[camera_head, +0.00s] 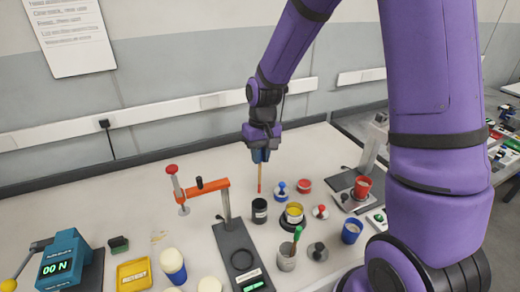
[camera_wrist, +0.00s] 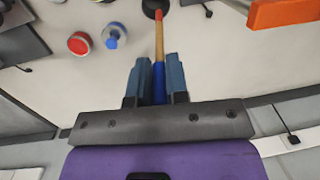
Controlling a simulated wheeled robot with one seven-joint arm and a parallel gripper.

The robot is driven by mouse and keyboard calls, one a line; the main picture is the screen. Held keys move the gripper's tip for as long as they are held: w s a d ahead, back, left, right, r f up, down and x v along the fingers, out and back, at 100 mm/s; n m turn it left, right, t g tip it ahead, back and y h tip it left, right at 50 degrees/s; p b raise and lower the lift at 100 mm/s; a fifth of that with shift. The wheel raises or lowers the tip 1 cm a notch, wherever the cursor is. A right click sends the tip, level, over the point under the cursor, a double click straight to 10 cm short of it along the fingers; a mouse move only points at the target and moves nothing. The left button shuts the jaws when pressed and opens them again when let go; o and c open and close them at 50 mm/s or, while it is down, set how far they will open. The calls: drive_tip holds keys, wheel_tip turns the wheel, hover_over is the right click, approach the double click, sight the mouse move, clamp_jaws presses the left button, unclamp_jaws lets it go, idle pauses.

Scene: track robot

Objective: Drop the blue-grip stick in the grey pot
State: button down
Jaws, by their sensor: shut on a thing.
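My gripper (camera_head: 260,157) hangs above the bench, shut on a stick (camera_head: 260,176) that points down. In the wrist view the gripper (camera_wrist: 158,68) has the stick's blue grip (camera_wrist: 159,85) between its fingers. The shaft is wooden (camera_wrist: 159,40) and ends in a red tip. The grey pot is not seen in the wrist view.
A dark pot (camera_head: 259,211) stands below the stick's tip. An orange-armed stand (camera_head: 205,188) rises at the left.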

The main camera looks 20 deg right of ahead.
sight(260, 180)
drive_tip(key=shift+s+a+f, duration=0.1)
drive_tip(key=shift+s+f, duration=0.05)
drive_tip(key=shift+f, duration=4.4)
drive_tip(key=shift+c, duration=2.2)
unclamp_jaws()
drive_tip(key=shift+r, duration=5)
